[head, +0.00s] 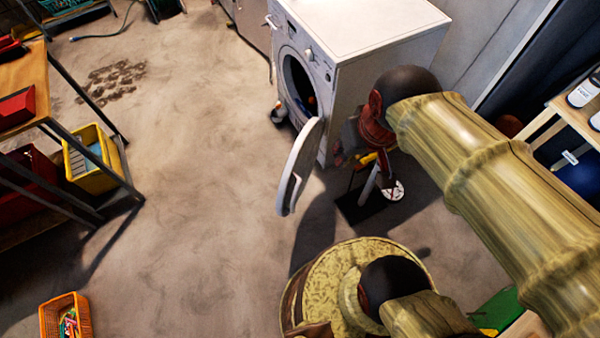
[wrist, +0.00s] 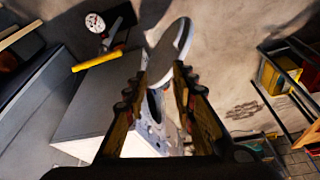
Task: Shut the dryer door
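The white dryer (head: 360,40) stands at the top centre of the head view, its round opening (head: 298,85) dark with something coloured inside. Its round door (head: 300,165) stands open, swung out toward the camera and seen nearly edge-on. My gripper (head: 348,148) is just right of the door, beside the dryer's near side; its fingers are small and partly dark there. In the wrist view my gripper (wrist: 162,75) has its two fingers apart. The door (wrist: 170,50) shows at and beyond the fingertips; I cannot tell whether they touch it. The dryer (wrist: 95,100) lies to the left.
A dark stand with a white disc (head: 393,190) is on the floor right of the door. A workbench with a yellow bin (head: 92,160) is at the left, an orange basket (head: 66,318) at lower left. A shelf (head: 575,115) is at right. Open floor lies left of the door.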

